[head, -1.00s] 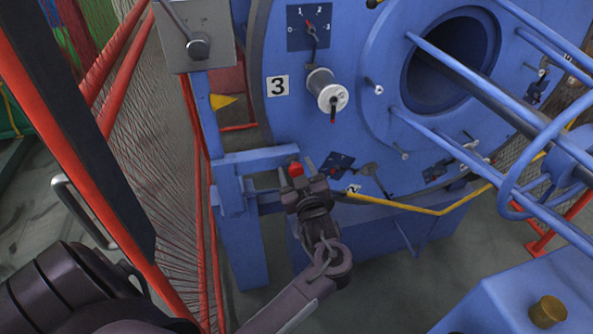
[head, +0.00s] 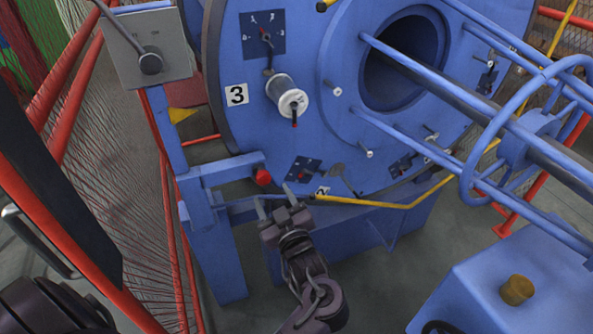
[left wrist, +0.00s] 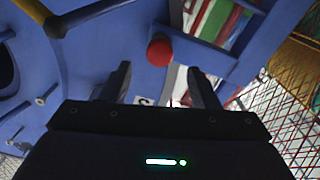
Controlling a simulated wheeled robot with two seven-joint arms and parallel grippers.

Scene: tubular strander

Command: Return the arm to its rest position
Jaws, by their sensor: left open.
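My left gripper (head: 278,207) is open and empty in the head view, in front of the lower edge of the big blue disc (head: 225,130). Its fingers point up toward a red knob (head: 262,177) on the blue frame, and they look apart from it. In the left wrist view the two open fingers (left wrist: 164,88) show with nothing between them, and the red knob (left wrist: 160,52) lies beyond them. My left arm comes up from the bottom of the head view. My right gripper is in neither view.
A yellow bar (head: 385,205) runs close to the right of the gripper. Red rails (head: 70,110) and netting stand at left. A blue box with a brass-coloured knob (head: 516,290) is at lower right.

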